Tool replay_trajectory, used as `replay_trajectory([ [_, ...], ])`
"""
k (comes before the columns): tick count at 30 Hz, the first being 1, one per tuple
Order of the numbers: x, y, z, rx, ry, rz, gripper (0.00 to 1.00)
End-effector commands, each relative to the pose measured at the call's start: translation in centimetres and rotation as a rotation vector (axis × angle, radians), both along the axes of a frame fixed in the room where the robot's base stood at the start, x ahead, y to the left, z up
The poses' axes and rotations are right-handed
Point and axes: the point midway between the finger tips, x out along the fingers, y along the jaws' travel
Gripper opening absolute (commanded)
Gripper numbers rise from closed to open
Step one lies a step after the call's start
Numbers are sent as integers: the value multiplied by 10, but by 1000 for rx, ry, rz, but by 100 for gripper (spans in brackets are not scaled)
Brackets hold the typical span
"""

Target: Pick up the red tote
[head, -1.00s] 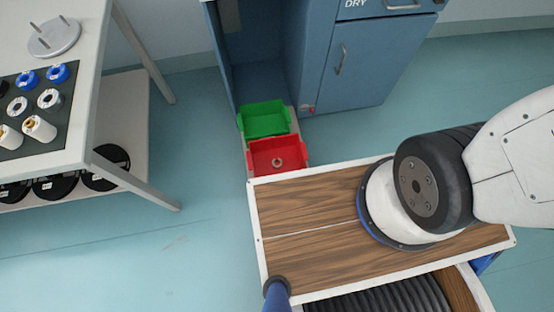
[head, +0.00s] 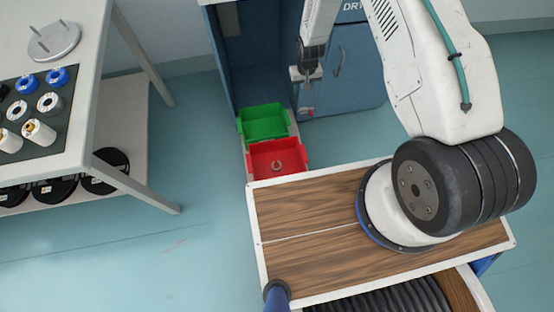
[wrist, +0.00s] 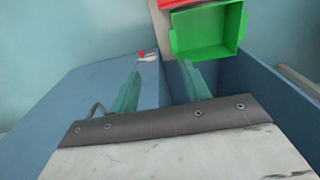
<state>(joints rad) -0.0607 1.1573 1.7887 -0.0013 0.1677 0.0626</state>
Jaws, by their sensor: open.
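The red tote (head: 262,170) sits on a pale shelf or board low in front of the blue cabinet, beyond my wooden deck. A small ring-like thing lies inside it. In the wrist view only a corner of the red tote (wrist: 172,3) shows at the top edge. My gripper (head: 306,76) is above and to the right of the tote, apart from it, in front of the cabinet. In the wrist view its two green fingers (wrist: 160,78) are spread, with nothing between them.
A green tote (head: 264,122) sits directly behind the red one and also shows in the wrist view (wrist: 208,32). The blue cabinet (head: 350,75) stands behind, with a door handle. A white table (head: 75,150) with spools is at left. Floor between is clear.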

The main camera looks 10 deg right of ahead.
Motion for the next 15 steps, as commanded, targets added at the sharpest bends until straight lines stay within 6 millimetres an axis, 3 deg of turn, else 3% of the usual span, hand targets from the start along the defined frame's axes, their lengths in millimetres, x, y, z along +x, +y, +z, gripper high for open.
replay_trajectory([
  [1, -14, 1, -38, -1, 15, 1, 47],
  [6, -59, 1, -140, -1, 24, 1, 47],
  [10, -94, 1, -197, -1, 27, 1, 47],
  [15, -124, 0, -237, -2, 28, 1, 47],
])
